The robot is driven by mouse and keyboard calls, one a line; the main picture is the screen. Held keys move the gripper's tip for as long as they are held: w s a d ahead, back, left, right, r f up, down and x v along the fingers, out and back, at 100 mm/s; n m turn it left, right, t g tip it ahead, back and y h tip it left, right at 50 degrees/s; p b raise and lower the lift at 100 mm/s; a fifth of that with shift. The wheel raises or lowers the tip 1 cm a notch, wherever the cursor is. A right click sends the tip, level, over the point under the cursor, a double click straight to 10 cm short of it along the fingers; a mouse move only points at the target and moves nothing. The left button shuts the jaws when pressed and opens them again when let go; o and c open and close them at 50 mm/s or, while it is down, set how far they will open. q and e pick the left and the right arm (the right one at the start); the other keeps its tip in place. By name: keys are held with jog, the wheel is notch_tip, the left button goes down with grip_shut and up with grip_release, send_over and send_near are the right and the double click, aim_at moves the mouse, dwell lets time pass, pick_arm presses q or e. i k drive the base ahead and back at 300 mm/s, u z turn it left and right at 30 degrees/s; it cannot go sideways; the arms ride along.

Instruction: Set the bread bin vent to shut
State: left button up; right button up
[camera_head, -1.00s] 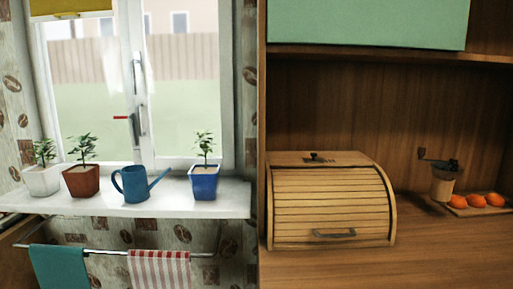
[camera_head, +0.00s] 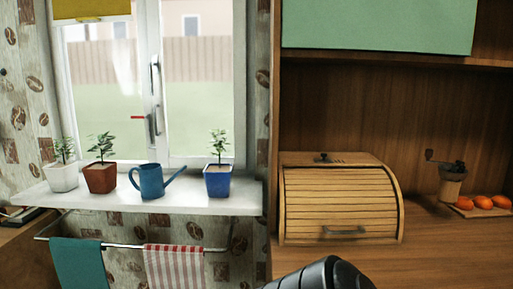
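The wooden bread bin (camera_head: 340,203) stands on the counter right of the window, its slatted roll front down and a grey handle low on it. On its top sits a small dark vent knob (camera_head: 322,157) on a darker slot or plate; its setting is too small to read. A black rounded part of my own arm shows at the bottom edge, in front of and below the bin, apart from it. Neither gripper's fingers show.
A coffee grinder (camera_head: 452,181) and a board with oranges (camera_head: 483,203) stand right of the bin. A green cabinet front (camera_head: 378,25) hangs above. The sill (camera_head: 215,203) at left holds potted plants and a blue watering can (camera_head: 151,181).

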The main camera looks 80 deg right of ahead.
aim_at(323, 155)
jog(key=k, duration=0.6)
jog(key=z, duration=0.8)
